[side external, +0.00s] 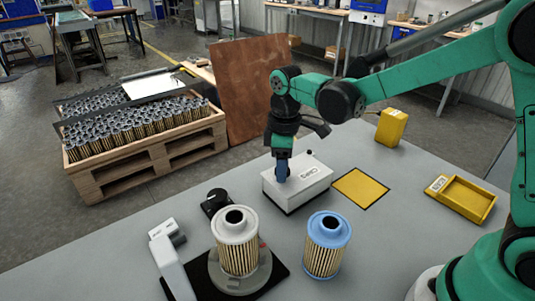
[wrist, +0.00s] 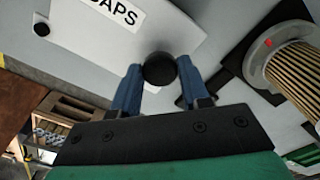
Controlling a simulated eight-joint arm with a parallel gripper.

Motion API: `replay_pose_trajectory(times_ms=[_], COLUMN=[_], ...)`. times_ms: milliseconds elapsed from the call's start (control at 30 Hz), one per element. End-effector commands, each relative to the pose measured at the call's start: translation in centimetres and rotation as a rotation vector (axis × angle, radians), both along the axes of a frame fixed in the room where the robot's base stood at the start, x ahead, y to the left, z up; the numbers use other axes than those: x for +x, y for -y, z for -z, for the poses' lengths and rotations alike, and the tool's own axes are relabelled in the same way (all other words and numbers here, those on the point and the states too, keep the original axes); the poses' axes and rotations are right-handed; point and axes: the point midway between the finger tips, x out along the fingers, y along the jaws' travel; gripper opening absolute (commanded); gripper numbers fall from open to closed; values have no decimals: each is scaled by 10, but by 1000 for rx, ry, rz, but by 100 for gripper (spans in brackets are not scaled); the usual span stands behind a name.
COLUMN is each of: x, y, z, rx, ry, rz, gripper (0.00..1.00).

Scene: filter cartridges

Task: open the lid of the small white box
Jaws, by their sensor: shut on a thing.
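The small white box (side external: 297,190) stands on the grey table in the side external view, with a dark base edge and a label on its top reading CAPS. Its white lid (wrist: 140,35) fills the upper part of the wrist view and appears to lie flat on the box. My gripper (side external: 282,174) points down at the left part of the lid. In the wrist view its blue fingers stand on both sides of a round black knob (wrist: 159,69) and are shut on it. The fingers hide the knob in the side external view.
A white filter cartridge (side external: 237,245) on a round grey stand and a blue-capped cartridge (side external: 325,250) stand in front of the box. A yellow square (side external: 361,188) lies right of it. A yellow tray (side external: 468,199) and yellow container (side external: 391,127) are farther right.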

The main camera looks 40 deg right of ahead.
Motion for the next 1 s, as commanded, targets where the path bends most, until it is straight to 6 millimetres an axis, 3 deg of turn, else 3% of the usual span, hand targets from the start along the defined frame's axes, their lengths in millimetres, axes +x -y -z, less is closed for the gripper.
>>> replay_pose_trajectory(times_ms=[267, 567, 1000], x=[15, 46, 90], y=[-4, -4, 11], z=[0, 0, 0], rx=[-1, -1, -1], ry=[-2, -2, -1], rz=[133, 402, 822], gripper=[0, 0, 0])
